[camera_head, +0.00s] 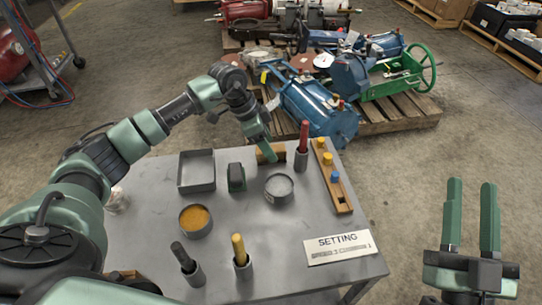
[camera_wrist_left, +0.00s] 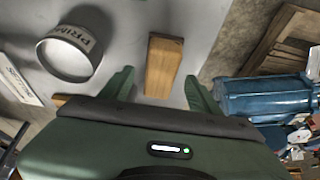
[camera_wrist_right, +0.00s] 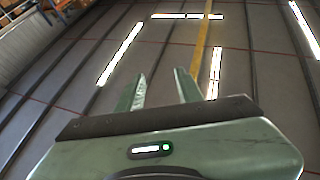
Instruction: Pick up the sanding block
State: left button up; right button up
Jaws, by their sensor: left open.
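A tan wooden block (camera_head: 268,155), likely the sanding block, sits at the far edge of the grey table (camera_head: 140,200). It also shows in the left wrist view (camera_wrist_left: 163,66). My left gripper (camera_head: 266,146) is right at the block in the head view, hiding part of it. In the left wrist view its open fingers (camera_wrist_left: 160,90) stand on either side of the block's near end, with gaps; nothing is held. My right gripper (camera_head: 471,187) is open and empty, fingers up, to the right of the table; its fingers also show in the right wrist view (camera_wrist_right: 161,88).
Near the block stand a red-handled tool in a holder (camera_head: 301,158), a round grey dish (camera_head: 279,189), a dark green block (camera_head: 236,178) and a square tray (camera_head: 196,186). A wooden peg rack (camera_head: 336,185) and a SETTING sign (camera_head: 340,248) lie rightward. Pallets with blue machinery stand beyond.

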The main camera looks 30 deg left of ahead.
aim_at(278, 147)
pick_arm(q)
jog(key=shift+x, duration=1.15)
grip_shut()
pick_arm(e)
jog(key=s+r+t, duration=0.2)
jog(key=r, duration=0.1)
jog(key=shift+s+d+r+t+y, duration=0.1)
jog(key=shift+s+r+t+y, duration=0.1)
jog(key=shift+r+t+y, duration=0.15)
pick_arm(q)
jog(key=shift+r, duration=0.1)
pick_arm(e)
jog(key=shift+f, duration=0.1)
